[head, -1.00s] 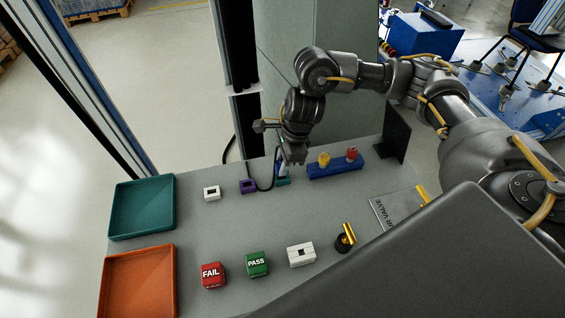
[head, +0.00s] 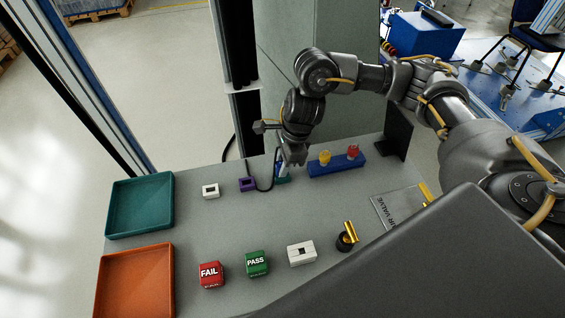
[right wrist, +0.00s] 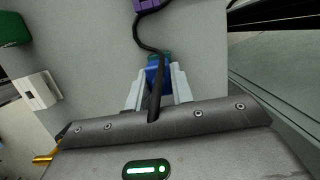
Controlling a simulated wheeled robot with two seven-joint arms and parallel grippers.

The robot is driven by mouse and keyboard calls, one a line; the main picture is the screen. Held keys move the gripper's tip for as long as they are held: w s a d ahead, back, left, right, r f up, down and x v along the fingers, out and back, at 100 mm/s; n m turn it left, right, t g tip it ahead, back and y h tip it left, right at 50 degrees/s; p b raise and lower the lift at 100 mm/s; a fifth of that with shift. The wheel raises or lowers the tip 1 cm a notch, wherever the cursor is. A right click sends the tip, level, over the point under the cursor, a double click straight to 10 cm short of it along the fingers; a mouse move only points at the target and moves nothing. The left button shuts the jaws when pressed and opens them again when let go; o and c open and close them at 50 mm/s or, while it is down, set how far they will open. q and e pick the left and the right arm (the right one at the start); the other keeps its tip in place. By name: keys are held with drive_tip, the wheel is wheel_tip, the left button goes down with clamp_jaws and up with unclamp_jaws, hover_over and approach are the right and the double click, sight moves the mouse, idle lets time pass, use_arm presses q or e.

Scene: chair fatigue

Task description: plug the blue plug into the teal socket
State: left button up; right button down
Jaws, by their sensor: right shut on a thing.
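My right gripper (head: 290,164) is low over the far part of the grey table, directly at the teal socket (head: 283,179). In the right wrist view its two pale fingers are shut on the blue plug (right wrist: 154,74). A black cable runs from the plug. The teal socket also shows in the right wrist view (right wrist: 160,57), right at the plug's far end. The fingers hide the contact, so I cannot tell how deep the plug sits. My left gripper is not in view.
A purple block (head: 247,185) and a white block (head: 211,191) are left of the socket. A blue rack (head: 335,168) with yellow and red pieces is close on the right. Teal (head: 168,207) and orange (head: 169,285) trays are at left. FAIL (head: 211,275) and PASS (head: 257,263) cubes are nearer.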

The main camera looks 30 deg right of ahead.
drive_tip(key=shift+f+b, duration=0.4)
drive_tip(key=shift+f, duration=0.1)
drive_tip(key=c, duration=1.1)
unclamp_jaws()
drive_tip(key=shift+c, duration=0.2)
drive_tip(key=v, duration=1)
drive_tip(key=shift+r, duration=0.4)
drive_tip(key=shift+d, duration=0.1)
